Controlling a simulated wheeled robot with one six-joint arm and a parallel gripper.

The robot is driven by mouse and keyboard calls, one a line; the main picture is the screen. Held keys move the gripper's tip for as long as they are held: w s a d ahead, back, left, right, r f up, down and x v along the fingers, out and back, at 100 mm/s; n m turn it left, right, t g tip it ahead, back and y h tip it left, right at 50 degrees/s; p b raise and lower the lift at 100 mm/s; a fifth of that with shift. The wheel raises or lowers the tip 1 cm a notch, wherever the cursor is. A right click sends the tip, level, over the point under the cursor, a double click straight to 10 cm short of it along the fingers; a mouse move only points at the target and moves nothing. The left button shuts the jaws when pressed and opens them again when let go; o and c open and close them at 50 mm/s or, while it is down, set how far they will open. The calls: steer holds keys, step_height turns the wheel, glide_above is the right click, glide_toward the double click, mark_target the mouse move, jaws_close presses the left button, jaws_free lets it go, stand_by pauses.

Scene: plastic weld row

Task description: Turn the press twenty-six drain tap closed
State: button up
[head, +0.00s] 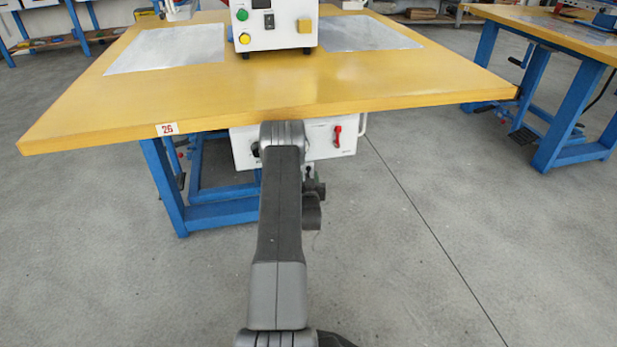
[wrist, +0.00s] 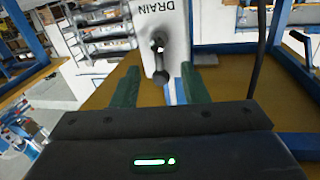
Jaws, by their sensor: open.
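The drain tap shows in the wrist view as a dark lever (wrist: 158,62) with a round knob end, on a white panel (wrist: 174,25) marked DRAIN. The lever runs down the picture from its pivot towards the space between my fingers. My gripper (wrist: 160,72) is open, with one green finger on each side of the knob end. I cannot tell whether either finger touches it. In the head view the white box (head: 320,138) hangs under the front edge of the table labelled 26, and my arm hides part of it. My gripper is mostly hidden there behind the arm.
The yellow table top (head: 150,95) overhangs the box, with blue legs (head: 163,185) to the left. A red handle (head: 337,135) is on the box's front. A second table (head: 545,30) stands at the right. The grey floor between is clear.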

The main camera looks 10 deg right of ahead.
steer(key=shift+w, duration=0.45)
steer(key=shift+c, duration=0.2)
jaws_close()
steer(key=shift+n, duration=0.5)
steer(key=shift+o, duration=0.2)
jaws_free()
steer(key=shift+s+a, duration=0.1)
